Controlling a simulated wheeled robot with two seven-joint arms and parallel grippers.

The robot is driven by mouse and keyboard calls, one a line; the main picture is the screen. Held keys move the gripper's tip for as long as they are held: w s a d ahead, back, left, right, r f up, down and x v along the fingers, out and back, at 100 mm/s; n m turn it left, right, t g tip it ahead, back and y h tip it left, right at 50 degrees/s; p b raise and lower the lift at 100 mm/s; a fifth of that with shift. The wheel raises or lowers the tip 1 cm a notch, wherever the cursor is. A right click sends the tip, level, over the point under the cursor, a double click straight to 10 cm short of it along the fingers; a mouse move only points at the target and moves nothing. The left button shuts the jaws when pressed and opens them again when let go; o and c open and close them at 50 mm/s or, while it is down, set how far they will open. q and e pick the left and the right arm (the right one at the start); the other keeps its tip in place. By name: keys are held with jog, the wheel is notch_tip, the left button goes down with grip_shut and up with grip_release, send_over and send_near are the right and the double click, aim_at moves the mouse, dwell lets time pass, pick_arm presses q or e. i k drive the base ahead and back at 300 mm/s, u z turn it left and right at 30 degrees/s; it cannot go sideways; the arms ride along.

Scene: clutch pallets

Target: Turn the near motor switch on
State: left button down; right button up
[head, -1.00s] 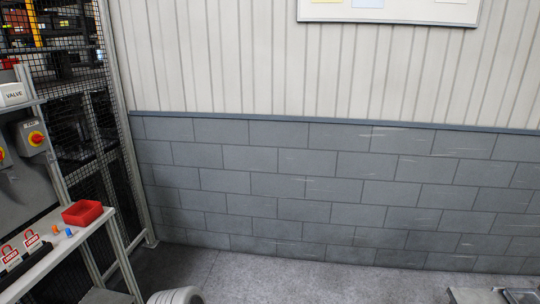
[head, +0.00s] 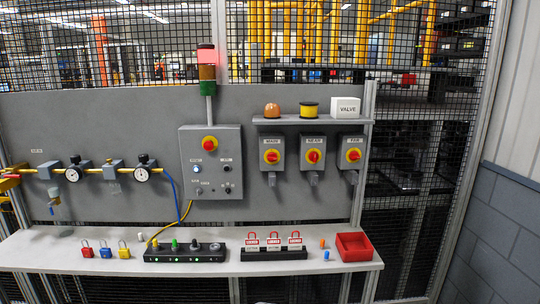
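The knob's exact setting is too small to tell. Nothing covers the switch. Neither of my grippers is in view.
A white bench (head: 100,262) runs below the panel, holding padlocks, a black button strip (head: 185,252), red lockout tags (head: 273,242) and a red bin (head: 353,247). A small shelf (head: 312,121) is above the switches. The stack light (head: 206,55) glows red. A control box (head: 210,163) is left.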

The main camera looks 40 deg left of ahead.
aim_at(313, 156)
jog(key=u, duration=1.15)
jog(key=i, duration=1)
jog(key=u, duration=0.75)
